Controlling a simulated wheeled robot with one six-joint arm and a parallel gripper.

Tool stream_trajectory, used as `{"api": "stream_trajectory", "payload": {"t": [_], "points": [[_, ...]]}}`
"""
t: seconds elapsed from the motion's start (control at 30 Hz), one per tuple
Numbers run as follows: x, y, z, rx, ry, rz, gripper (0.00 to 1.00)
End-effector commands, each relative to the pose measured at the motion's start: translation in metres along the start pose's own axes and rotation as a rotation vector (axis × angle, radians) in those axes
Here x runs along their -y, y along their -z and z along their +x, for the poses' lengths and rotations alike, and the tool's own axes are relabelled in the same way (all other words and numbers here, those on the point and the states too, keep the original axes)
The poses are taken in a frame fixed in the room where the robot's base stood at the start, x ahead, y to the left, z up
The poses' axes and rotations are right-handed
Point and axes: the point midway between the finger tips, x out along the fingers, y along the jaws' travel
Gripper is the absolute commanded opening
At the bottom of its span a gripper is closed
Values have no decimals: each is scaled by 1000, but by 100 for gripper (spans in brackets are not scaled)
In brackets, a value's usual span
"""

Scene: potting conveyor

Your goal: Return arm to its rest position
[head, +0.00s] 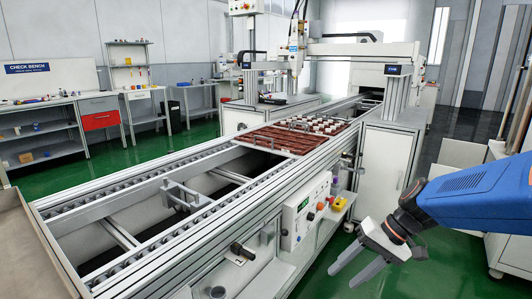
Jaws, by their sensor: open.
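My gripper (357,266) is at the lower right of the head view, at the end of my blue arm. Its two grey fingers are apart, point down and to the left, and hold nothing. It hangs in front of the conveyor (224,198), to the right of its control box, over the green floor as seen from here. It looks clear of the conveyor, though the exact gap cannot be told.
A dark red tray (266,143) with several small pale parts sits on the conveyor. A white cabinet (385,165) stands behind my gripper. Green floor (318,279) is open below.

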Motion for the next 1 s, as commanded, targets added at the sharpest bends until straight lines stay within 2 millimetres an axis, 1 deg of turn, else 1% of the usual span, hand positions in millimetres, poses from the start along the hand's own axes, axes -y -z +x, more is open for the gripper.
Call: {"api": "stream_trajectory", "payload": {"t": [0.03, 0.2, 0.5, 0.7, 0.9, 1.0], "points": [[0, -11, -3, -12, -35, -18, 48], [-10, -42, -14, -60, -162, -61, 48], [-31, -86, -37, -187, -368, -136, 48], [-46, -108, -55, -294, -486, -185, 48], [-56, -121, -70, -382, -561, -218, 48], [-58, -124, -73, -405, -579, -227, 48]]}}
